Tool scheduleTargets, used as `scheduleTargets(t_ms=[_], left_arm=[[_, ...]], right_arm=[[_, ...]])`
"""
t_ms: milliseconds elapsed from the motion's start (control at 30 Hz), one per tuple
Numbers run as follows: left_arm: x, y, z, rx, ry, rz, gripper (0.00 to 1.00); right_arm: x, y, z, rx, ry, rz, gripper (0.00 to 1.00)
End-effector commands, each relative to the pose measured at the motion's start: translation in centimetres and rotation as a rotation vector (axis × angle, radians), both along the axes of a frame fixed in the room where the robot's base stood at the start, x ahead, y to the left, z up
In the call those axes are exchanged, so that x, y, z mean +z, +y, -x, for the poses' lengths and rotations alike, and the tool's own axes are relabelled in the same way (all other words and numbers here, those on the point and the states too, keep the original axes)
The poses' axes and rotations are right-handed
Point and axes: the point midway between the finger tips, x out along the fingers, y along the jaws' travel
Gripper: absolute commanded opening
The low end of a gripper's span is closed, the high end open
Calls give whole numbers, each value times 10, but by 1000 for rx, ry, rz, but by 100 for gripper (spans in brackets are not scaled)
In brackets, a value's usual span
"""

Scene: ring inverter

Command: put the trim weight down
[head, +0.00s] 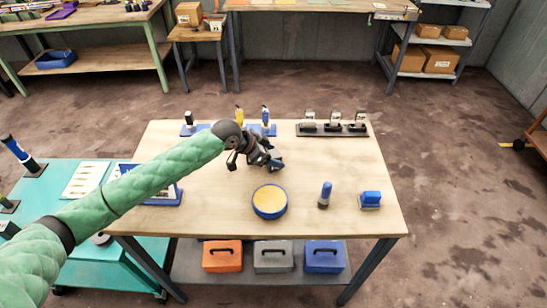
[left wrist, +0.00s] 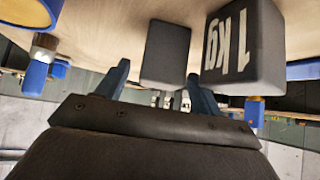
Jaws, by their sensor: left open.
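My left gripper (head: 274,160) is open over the middle of the wooden workbench (head: 215,208). In the left wrist view its two fingers stand apart, with a plain dark grey block (left wrist: 166,52) showing between them. A larger dark block (left wrist: 243,50) marked "1 kg" shows just right of the fingers. I cannot tell whether either finger touches a block, or which block is the trim weight. In the head view the gripper hides what is beneath it. A black rack (head: 332,131) with several dark weights stands at the bench's back right. My right gripper is not in view.
A round yellow-topped, blue-rimmed piece (head: 270,201) sits in front of the gripper. A blue tray (head: 166,196) lies at left. Bare wood lies between the rack and these tools.

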Motion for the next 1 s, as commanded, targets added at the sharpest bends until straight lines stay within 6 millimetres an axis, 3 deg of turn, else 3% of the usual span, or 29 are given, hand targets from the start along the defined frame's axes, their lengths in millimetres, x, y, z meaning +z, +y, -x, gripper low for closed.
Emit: scheduleTargets(t_ms=[367,733,1000], left_arm=[[-6,-4,-2,1,0,-1,66],[-6,-4,-2,1,0,-1,0],[-4,-5,-3,1,-3,1,0]], right_arm=[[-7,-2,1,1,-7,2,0],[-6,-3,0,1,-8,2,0],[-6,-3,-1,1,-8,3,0]])
